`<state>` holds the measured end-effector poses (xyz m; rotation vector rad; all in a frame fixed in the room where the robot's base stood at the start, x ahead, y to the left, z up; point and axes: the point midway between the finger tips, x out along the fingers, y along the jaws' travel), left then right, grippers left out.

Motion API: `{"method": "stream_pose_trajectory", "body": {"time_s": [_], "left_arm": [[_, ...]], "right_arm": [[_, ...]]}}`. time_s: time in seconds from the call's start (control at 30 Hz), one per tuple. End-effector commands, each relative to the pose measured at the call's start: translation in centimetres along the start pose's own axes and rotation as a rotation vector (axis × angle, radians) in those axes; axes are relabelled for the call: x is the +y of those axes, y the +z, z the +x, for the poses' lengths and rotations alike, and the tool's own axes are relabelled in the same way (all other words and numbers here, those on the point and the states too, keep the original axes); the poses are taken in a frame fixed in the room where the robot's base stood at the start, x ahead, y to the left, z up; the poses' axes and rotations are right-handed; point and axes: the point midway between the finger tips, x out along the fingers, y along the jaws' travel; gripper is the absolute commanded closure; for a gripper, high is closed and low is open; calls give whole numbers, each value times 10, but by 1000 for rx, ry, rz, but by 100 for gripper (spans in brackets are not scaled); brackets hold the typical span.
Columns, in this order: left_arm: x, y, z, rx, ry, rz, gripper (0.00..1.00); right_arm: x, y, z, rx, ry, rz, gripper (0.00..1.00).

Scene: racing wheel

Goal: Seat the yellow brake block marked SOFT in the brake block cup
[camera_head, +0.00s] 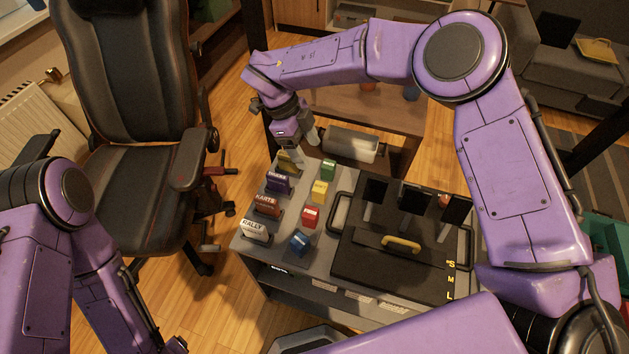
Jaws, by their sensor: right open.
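A small yellow block (320,190) stands on the grey bench top, between a green block and a red block; its lettering is too small to read. My right gripper (301,147) is open at the bench's far left corner, pointing down. It is just above or beside an olive-yellow block (288,161), and I cannot tell whether they touch. The yellow block is a little nearer than the gripper and to its right. A black pedal plate (372,262) with several pedals (415,198) stands on the right. I cannot make out the brake block cup. My left gripper is out of the picture.
Purple (278,183), red KARTS (266,205) and white RALLY (255,230) pieces line the bench's left edge. Green (328,169), red (310,216) and blue (300,243) blocks stand beside them. A black chair (130,190) is left.

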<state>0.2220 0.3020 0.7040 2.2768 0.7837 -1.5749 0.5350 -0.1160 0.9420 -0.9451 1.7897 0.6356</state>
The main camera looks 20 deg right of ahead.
Motion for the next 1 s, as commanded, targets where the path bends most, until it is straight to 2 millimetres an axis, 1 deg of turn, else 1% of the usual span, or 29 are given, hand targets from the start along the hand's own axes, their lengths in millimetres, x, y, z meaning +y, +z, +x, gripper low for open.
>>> {"method": "stream_pose_trajectory", "body": {"time_s": [0.03,0.1,0.3,0.4,0.47,0.53,0.7,0.87,1.0], "left_arm": [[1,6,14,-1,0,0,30],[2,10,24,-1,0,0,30],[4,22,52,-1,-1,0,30],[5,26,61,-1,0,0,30],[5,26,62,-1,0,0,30],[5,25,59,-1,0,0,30],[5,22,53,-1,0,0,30],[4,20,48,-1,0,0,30],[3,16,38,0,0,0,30]], "right_arm": [[0,5,14,0,1,2,30],[-1,8,25,0,1,3,30],[-1,20,52,-1,1,3,30],[-1,24,61,-1,0,2,30],[-1,25,64,0,0,1,30],[-1,25,72,1,1,-1,30],[0,25,102,1,1,-2,30],[0,26,120,1,0,-3,30],[0,28,145,2,0,-3,30]]}}
